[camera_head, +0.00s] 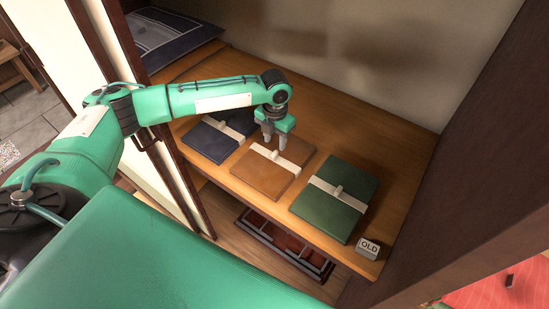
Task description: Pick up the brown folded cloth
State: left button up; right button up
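The brown folded cloth (262,175) lies flat on the wooden shelf, between a dark blue folded cloth (207,143) and a green folded cloth (330,216). It has a pale band across it, with a small raised piece at the middle. My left gripper (275,142) reaches in from the left and points down over the far part of the brown cloth, close to the band. Its two fingers are apart, with nothing seen lifted between them. Whether the fingertips touch the cloth or band is hard to tell. My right gripper is not in view.
A small block marked OLD (368,249) stands at the shelf's front right corner. A patterned navy cushion or cloth (170,38) lies at the back left. Dark posts bound the shelf on both sides. A dark tray-like item (285,245) sits below the shelf.

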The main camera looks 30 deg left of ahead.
aim_at(273, 154)
pick_arm(q)
jog(key=shift+f, duration=0.85)
jog(key=f, duration=0.1)
jog(key=f+p, duration=0.1)
jog(key=f, duration=0.1)
jog(key=f+p, duration=0.1)
jog(key=f, duration=0.1)
jog(key=shift+a, duration=0.3)
jog(key=shift+f, duration=0.2)
grip_shut()
